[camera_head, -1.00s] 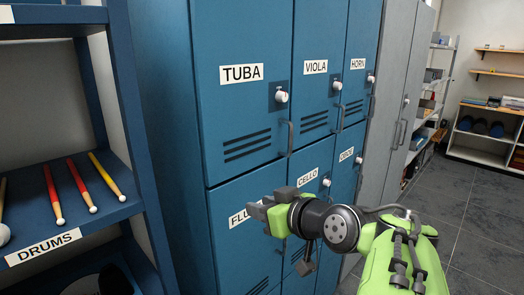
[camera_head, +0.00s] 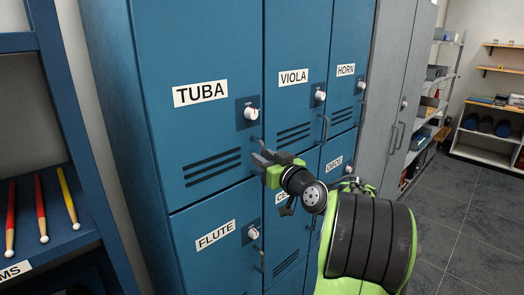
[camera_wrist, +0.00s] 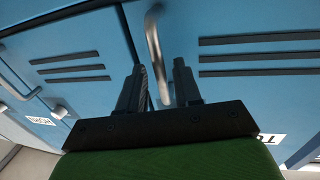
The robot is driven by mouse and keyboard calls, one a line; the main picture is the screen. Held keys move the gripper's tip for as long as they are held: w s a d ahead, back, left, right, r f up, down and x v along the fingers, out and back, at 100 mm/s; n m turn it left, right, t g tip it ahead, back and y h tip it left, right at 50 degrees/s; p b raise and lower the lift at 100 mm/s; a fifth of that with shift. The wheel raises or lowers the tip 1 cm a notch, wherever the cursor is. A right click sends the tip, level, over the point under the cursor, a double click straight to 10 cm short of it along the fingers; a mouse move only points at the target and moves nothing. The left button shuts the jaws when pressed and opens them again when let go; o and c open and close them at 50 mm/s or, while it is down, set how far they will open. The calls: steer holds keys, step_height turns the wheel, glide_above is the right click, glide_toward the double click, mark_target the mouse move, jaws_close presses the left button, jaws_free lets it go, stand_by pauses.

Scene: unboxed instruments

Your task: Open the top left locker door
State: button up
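The top left locker door, labelled TUBA (camera_head: 200,93), is blue and looks closed, with slots low on its face. Its white knob (camera_head: 251,113) sits on a dark plate near the right edge. Its metal bar handle (camera_wrist: 154,45) shows in the wrist view beside the door seam. My gripper (camera_head: 262,158) is at the lower right corner of this door and partly hides the handle in the head view. In the wrist view my gripper (camera_wrist: 160,72) is open, with the handle's near end between its two fingers. I cannot tell whether they touch it.
The VIOLA door (camera_head: 293,77) and its handle (camera_head: 324,128) are just right of my gripper. The FLUTE door (camera_head: 214,236) is below, with its own knob. A blue shelf (camera_head: 62,236) with drumsticks stands at left. Grey floor (camera_head: 460,220) is clear at right.

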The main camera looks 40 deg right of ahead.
steer(key=shift+w, duration=0.7)
steer(key=shift+c, duration=0.5)
jaws_close()
steer(key=shift+s+d, duration=0.1)
